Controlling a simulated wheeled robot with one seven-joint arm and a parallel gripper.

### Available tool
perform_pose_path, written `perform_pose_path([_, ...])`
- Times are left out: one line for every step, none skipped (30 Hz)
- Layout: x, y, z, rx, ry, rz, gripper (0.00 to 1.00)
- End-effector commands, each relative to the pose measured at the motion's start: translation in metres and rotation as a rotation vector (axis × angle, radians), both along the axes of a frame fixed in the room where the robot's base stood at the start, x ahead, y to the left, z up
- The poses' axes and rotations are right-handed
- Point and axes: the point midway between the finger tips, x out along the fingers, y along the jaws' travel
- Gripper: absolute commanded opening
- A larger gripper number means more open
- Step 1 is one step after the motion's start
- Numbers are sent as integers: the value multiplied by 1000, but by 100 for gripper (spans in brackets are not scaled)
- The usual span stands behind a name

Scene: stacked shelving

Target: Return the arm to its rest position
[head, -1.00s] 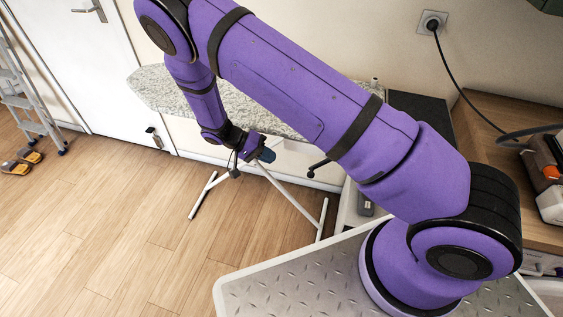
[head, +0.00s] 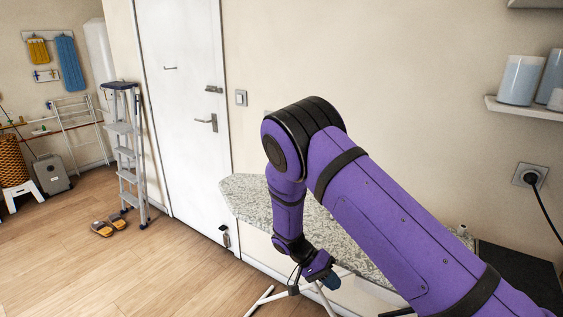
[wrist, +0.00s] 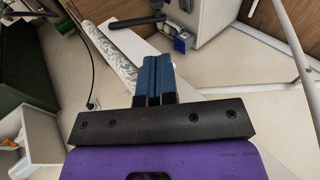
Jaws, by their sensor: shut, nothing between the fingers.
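My purple arm reaches up from the lower right in the head view and bends down at a black elbow. My gripper (head: 330,280) hangs at the end of the forearm, low in the picture, in front of the ironing board's near side. In the wrist view my gripper (wrist: 153,58) shows two blue fingers pressed together, with nothing held between them. The gripper appears clear of other objects.
A speckled ironing board (head: 248,196) stands behind my arm. A white door (head: 183,100), a stepladder (head: 127,150) and slippers (head: 108,224) are to the left. A shelf with containers (head: 521,80) and a wall socket (head: 529,175) are at right.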

Motion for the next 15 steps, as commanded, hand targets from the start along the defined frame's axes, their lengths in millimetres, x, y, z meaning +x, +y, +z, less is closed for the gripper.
perform_pose_path([2,-1,13,28,-3,-6,0])
perform_pose_path([3,-2,20,45,-2,-7,0])
perform_pose_path([4,-3,30,69,-3,-8,0])
perform_pose_path([5,-4,39,88,-4,-11,0])
perform_pose_path([5,-5,47,108,-3,-12,0])
perform_pose_path([6,-7,59,136,-5,-12,0])
perform_pose_path([6,-8,68,158,-6,-12,0])
perform_pose_path([6,-10,78,180,-7,-12,0])
perform_pose_path([6,-12,90,210,-9,-9,0])
perform_pose_path([6,-14,100,232,-12,-8,0])
perform_pose_path([5,-16,110,254,-14,-6,0])
perform_pose_path([4,-19,122,283,-18,-2,0])
perform_pose_path([3,-21,131,305,-22,0,0])
perform_pose_path([2,-23,140,326,-26,3,0])
perform_pose_path([1,-26,153,354,-32,11,0])
